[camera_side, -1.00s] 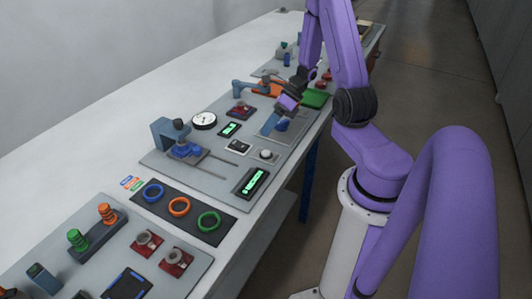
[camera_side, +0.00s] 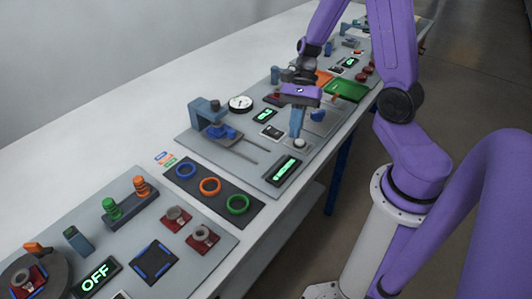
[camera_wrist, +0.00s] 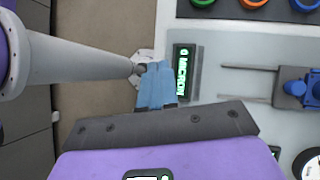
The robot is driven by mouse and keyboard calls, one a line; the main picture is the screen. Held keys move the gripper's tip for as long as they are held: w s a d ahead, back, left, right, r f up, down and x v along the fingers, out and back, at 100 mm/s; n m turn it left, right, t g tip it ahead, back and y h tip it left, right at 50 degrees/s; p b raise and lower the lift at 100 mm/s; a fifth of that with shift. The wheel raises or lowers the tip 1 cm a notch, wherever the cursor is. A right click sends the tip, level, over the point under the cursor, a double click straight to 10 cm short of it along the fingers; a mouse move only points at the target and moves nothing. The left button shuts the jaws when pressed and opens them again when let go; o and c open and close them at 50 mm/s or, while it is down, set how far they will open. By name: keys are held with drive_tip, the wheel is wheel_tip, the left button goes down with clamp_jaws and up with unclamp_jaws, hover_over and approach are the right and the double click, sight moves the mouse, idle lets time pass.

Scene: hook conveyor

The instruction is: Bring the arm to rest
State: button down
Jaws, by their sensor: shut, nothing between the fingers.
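My gripper (camera_side: 296,134) points down over the front edge of the grey panel, in the middle of the side view. Its two light-blue fingers are together with nothing between them. The fingertips are close to a round white button (camera_side: 300,143); I cannot tell whether they touch it. In the wrist view my gripper (camera_wrist: 155,68) is shut, its fingers in front of the bench edge, beside a green-lit display (camera_wrist: 184,70).
The panel holds a dial gauge (camera_side: 240,103), a blue clamp fixture (camera_side: 212,122) and a lit display (camera_side: 283,170). Coloured rings (camera_side: 210,186) lie on a dark mat nearer the camera. A green tray (camera_side: 347,91) is beyond my gripper. Open floor (camera_side: 470,85) lies right of the bench.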

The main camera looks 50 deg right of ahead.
drive_tip(key=s+a+r+n+t+h, duration=0.1)
drive_tip(key=s+n, duration=0.3)
drive_tip(key=n, duration=0.5)
drive_tip(key=s+a+r+n+h, duration=0.3)
drive_tip(key=s+a+r+n, duration=0.1)
drive_tip(key=n, duration=0.5)
drive_tip(key=s+a+r+n+t+h, duration=0.1)
drive_tip(key=s+a+r+n+h, duration=0.1)
drive_tip(key=s+n, duration=0.4)
drive_tip(key=r+n, duration=0.1)
drive_tip(key=n, duration=0.3)
drive_tip(key=shift+a+t, duration=0.3)
drive_tip(key=shift+a, duration=0.05)
